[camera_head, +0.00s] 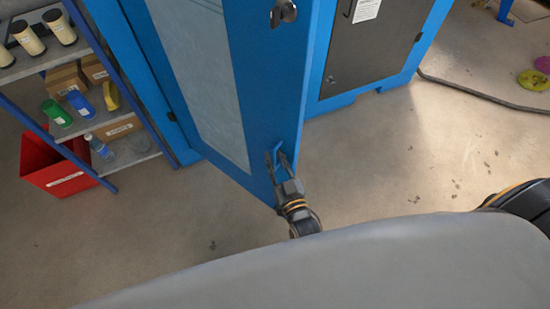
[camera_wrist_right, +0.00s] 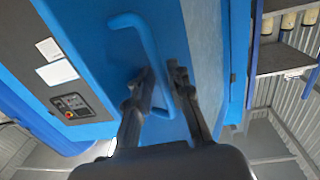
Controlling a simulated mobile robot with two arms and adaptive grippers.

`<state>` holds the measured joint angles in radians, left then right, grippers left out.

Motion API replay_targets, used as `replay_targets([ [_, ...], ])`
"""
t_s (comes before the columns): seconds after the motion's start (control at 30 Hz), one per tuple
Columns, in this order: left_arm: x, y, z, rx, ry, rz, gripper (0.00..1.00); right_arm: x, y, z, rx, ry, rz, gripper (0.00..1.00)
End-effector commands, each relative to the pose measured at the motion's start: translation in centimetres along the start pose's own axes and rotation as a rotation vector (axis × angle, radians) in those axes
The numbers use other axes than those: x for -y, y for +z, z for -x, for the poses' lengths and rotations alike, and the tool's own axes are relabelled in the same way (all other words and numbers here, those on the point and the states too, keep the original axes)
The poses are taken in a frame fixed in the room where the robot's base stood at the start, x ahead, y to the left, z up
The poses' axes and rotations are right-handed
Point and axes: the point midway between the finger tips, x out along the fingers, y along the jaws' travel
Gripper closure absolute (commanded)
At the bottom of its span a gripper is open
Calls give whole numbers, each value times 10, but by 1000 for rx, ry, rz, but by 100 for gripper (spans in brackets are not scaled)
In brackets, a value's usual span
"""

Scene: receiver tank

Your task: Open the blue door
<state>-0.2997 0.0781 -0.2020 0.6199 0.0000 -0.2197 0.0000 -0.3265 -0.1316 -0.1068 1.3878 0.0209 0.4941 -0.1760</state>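The blue door (camera_head: 268,60) has a pale inset panel and a blue bar handle (camera_head: 277,155) near its free edge. The door stands ajar, its free edge swung out from the blue cabinet front. My right gripper (camera_head: 279,162) is at this handle. In the right wrist view, the handle (camera_wrist_right: 147,42) runs between the two fingers of the right gripper (camera_wrist_right: 164,72), which look closed around the bar. The fingertips partly hide the handle. My left gripper is not in view.
A shelf unit (camera_head: 90,125) with bottles and boxes stands left of the door, with a red bin (camera_head: 55,170) at its foot. A dark cabinet panel (camera_head: 370,45) is to the right. The floor (camera_head: 380,150) in front is clear. A cable (camera_head: 480,95) lies at right.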

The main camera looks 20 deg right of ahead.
Motion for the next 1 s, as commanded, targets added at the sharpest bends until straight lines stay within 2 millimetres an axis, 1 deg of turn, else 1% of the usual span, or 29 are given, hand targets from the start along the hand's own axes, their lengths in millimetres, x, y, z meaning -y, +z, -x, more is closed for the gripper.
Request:
replay_targets([
  [0.03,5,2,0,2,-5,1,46,0,-1,0,-2,0,-1,81],
  [0.17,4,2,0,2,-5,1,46,1,-1,8,-2,-1,-1,81],
  [0.27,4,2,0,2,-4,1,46,0,0,25,0,-1,-1,81],
  [0.5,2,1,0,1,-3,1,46,0,0,78,2,1,-1,81],
  [0.6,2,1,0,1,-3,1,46,-1,0,96,2,1,0,81],
  [0.7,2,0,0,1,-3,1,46,-1,0,109,1,1,0,81],
  [0.83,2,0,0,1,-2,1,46,-1,0,119,0,1,0,81],
  [1.0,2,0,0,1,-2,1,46,-1,0,122,-1,1,0,81],
])
